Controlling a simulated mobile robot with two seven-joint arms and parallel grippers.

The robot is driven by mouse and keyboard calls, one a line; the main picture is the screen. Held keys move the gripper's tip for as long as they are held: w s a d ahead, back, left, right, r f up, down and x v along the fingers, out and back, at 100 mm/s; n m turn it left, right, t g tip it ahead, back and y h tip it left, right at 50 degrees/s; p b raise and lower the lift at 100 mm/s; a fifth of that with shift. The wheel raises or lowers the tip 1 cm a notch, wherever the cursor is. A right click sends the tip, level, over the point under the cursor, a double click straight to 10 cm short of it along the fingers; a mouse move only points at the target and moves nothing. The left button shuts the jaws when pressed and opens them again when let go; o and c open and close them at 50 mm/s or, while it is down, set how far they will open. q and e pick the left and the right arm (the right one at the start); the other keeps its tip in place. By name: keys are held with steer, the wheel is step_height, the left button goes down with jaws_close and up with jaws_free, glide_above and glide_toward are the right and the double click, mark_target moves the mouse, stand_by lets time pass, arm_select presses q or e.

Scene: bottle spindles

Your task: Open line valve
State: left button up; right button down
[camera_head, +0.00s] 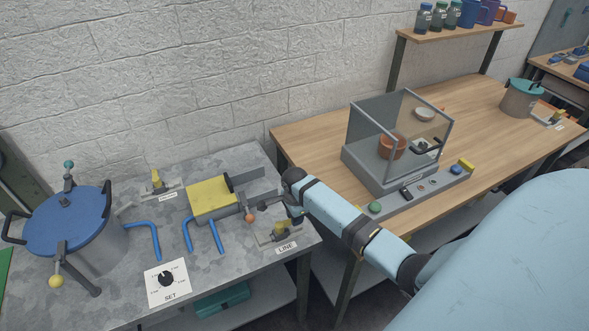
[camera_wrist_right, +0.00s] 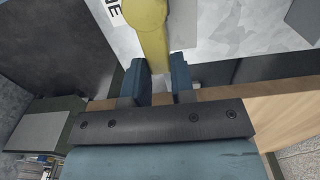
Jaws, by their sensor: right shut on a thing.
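The line valve (camera_head: 280,231) is a small fitting with a yellow handle at the front right corner of the grey metal table, behind the white LINE label (camera_head: 287,247). My right gripper (camera_head: 296,216) reaches down at the valve from the right, and its fingers are hard to make out in the head view. In the right wrist view the yellow handle (camera_wrist_right: 152,38) runs down between the blue fingers of my right gripper (camera_wrist_right: 158,85), which is shut on its end. The handle's base is partly cut off there. My left gripper is not in view.
A blue-lidded pot (camera_head: 68,222), a second yellow-handled valve (camera_head: 156,182), a yellow-topped box (camera_head: 212,198), blue pipes (camera_head: 205,232) and a SET dial (camera_head: 166,282) occupy the grey table (camera_head: 110,305). A wooden table (camera_head: 310,133) with a clear-walled enclosure (camera_head: 398,140) stands to the right.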

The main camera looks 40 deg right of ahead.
steer(key=c, duration=1)
jaws_free()
steer(key=shift+o, duration=0.2)
step_height(320, 180, up, 14)
steer(key=b, duration=0.1)
